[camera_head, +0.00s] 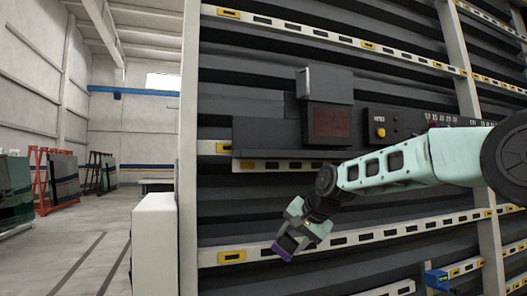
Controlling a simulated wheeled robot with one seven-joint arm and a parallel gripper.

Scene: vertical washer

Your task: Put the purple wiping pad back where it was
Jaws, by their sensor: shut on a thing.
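The purple wiping pad (284,247) is at the end of my gripper (290,239). My gripper is shut on the pad and points down and to the left. The pad is tilted and appears in front of a light slotted rail (345,239) of the washer. Whether the pad touches the rail cannot be told from this view. The gripper's fingers cover part of the pad. The place where the pad was before cannot be made out.
The vertical washer (260,200) has dark slats and several slotted rails. A control panel (395,128) and a dark box with a red screen (328,122) stick out above my gripper. A white cabinet (154,243) stands at left. A blue part (436,278) sits low at right. Open floor (85,250) lies left.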

